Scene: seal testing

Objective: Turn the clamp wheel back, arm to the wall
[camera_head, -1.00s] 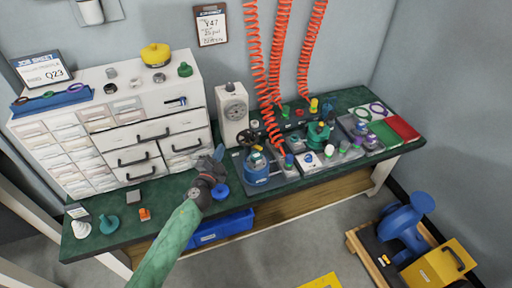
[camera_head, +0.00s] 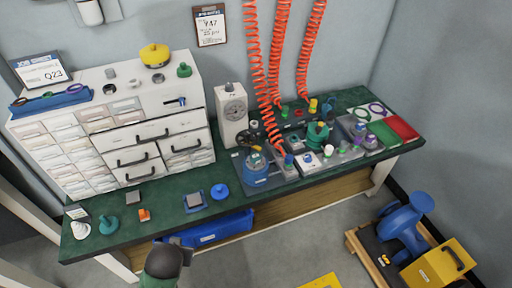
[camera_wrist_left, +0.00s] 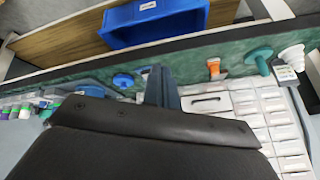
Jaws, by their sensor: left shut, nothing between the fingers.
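The clamp wheel (camera_head: 247,137), a small dark handwheel, stands at the back left of a blue round test fixture (camera_head: 257,172) on a grey base, on the green bench mat. The fixture's top partly blocks the wheel, so its turn cannot be read. My left gripper (camera_head: 178,242) is low at the bench's front edge, well away from the wheel, and mostly hidden by its own dark wrist. In the left wrist view its fingers (camera_wrist_left: 161,86) are together and empty. My right gripper is in neither view.
Orange coiled hoses (camera_head: 275,60) hang behind. A blue disc (camera_head: 220,190) and a square plate (camera_head: 195,202) lie on the mat. A blue bin (camera_head: 220,230) sits under the bench edge.

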